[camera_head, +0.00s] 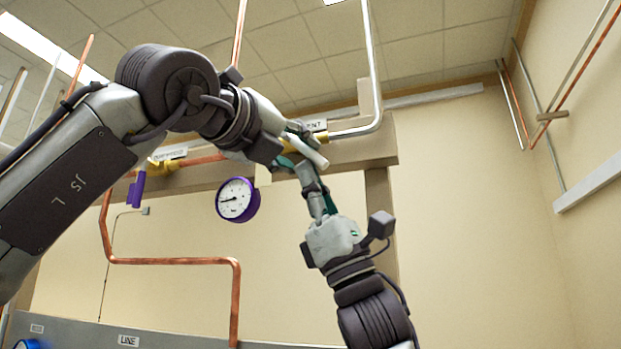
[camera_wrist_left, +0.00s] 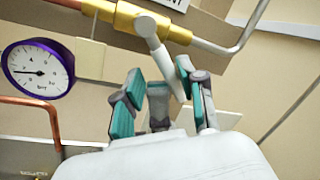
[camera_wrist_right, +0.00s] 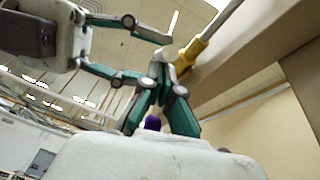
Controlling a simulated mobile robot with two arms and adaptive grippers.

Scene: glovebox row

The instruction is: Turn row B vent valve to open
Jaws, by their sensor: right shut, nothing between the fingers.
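The vent valve has a brass body (camera_head: 322,137) on the pipe and a white lever (camera_head: 312,152) under a VENT label (camera_head: 313,125). In the left wrist view, the lever (camera_wrist_left: 163,62) hangs from the brass body (camera_wrist_left: 125,17), slanting down to the right. My left gripper (camera_wrist_left: 160,78) is open, its teal fingers spread either side of the lever's lower end; I cannot tell whether they touch it. My right gripper (camera_wrist_right: 161,62) is shut and empty, its tips close to the lever and the brass body (camera_wrist_right: 190,52).
A purple-rimmed gauge (camera_head: 236,199) hangs left of the valve. Another brass valve with a purple handle (camera_head: 138,189) is farther left. A wooden beam (camera_head: 362,150) runs behind the vent valve, and a copper pipe (camera_head: 170,261) bends below.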

